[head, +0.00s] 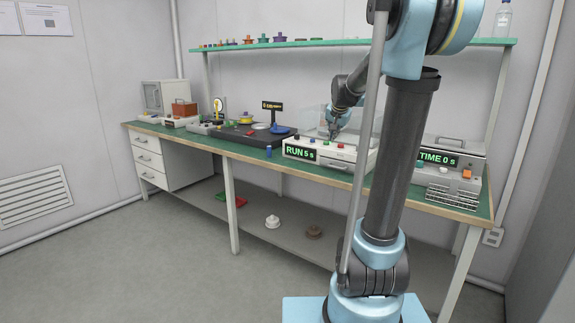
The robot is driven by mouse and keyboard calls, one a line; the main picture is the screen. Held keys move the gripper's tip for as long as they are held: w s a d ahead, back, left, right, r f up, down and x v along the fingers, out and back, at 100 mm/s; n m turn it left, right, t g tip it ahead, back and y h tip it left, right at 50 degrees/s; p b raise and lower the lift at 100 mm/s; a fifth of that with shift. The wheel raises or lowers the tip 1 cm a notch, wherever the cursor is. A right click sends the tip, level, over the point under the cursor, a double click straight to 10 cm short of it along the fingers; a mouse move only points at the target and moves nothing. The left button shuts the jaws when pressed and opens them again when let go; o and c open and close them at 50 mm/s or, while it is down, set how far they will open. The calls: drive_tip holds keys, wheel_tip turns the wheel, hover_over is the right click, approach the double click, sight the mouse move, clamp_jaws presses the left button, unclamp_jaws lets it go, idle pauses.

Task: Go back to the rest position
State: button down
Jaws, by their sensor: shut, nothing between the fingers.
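My gripper (333,132) is small and dark in the head view. It is shut and empty, just above the back of the white box with the green "RUN 5 s" display (302,152). I cannot tell whether it touches the box or the clear cover behind it. My arm reaches from the right foreground over the bench (259,161), and its upright link hides part of the bench top.
A device reading "TIME 0 s" (440,159) stands on the right. A small blue cylinder (268,151) stands near the front edge. A dark platform, a small black sign (272,105) and a shelf (300,43) are behind. The floor at left is clear.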

drive_tip(key=s+f+n+g, duration=0.1)
drive_tip(key=s+f, duration=0.5)
drive_tip(key=s, duration=0.7)
drive_tip(key=s+f+n+g, duration=0.2)
drive_tip(key=s+f, duration=0.5)
drive_tip(key=s, duration=0.7)
drive_tip(key=s+f+n+g, duration=0.2)
drive_tip(key=s+f+n, duration=0.2)
drive_tip(key=s, duration=1)
wheel_tip(320, 180, down, 3)
drive_tip(key=shift+a+f, duration=0.1)
drive_tip(key=shift+a, duration=0.2)
drive_tip(key=shift+w+f, duration=0.2)
drive_tip(key=shift+w, duration=0.15)
idle(0.6)
